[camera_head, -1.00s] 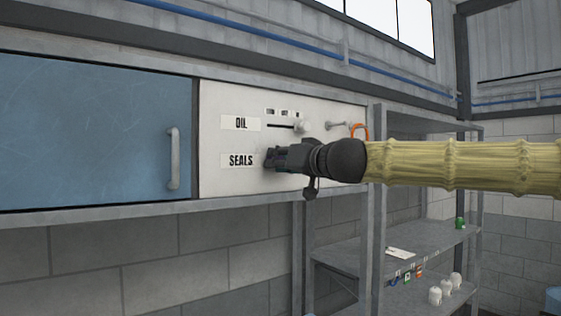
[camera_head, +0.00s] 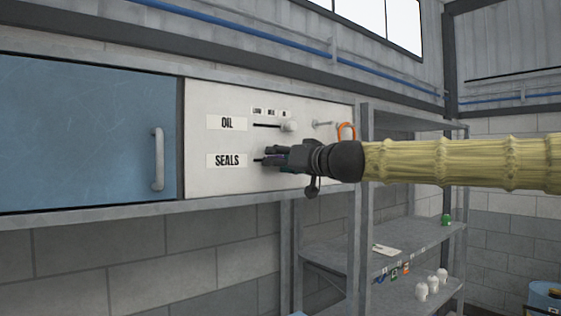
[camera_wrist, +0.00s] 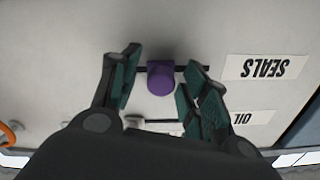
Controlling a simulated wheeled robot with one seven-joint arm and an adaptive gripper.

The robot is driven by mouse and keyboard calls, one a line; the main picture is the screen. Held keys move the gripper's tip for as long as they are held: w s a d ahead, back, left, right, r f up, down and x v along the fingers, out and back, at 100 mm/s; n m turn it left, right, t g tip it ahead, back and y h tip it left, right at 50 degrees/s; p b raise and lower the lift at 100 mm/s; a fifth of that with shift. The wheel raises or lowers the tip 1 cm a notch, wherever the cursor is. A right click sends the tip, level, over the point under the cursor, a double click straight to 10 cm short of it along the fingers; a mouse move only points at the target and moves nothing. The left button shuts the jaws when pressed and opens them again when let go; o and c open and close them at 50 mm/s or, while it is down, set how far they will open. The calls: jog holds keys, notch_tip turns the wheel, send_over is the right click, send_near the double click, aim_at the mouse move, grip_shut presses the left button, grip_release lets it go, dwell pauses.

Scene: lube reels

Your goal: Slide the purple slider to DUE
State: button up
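The purple slider (camera_wrist: 160,78) sits on a dark horizontal slot in the white panel (camera_wrist: 60,50), beside the SEALS label (camera_wrist: 265,67), which appears upside down in the wrist view. My gripper (camera_wrist: 160,75) is open, with one finger on each side of the slider. The right finger in that view is very close to the slider; the left has a visible gap. Contact cannot be told. In the head view my gripper (camera_head: 270,158) covers most of the slider and its slot, right of the SEALS label (camera_head: 227,161). No DUE mark is readable.
Above it, the OIL label (camera_head: 227,123) stands left of a slot with a pale knob (camera_head: 290,126). A blue cabinet door (camera_head: 75,135) is at the left. A metal shelf unit (camera_head: 410,250) with small items stands at the right, near an orange loop (camera_head: 346,131).

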jog(key=shift+s, duration=0.15)
jog(key=v, duration=1.1)
jog(key=shift+s+d, duration=0.25)
jog(key=shift+d, duration=0.05)
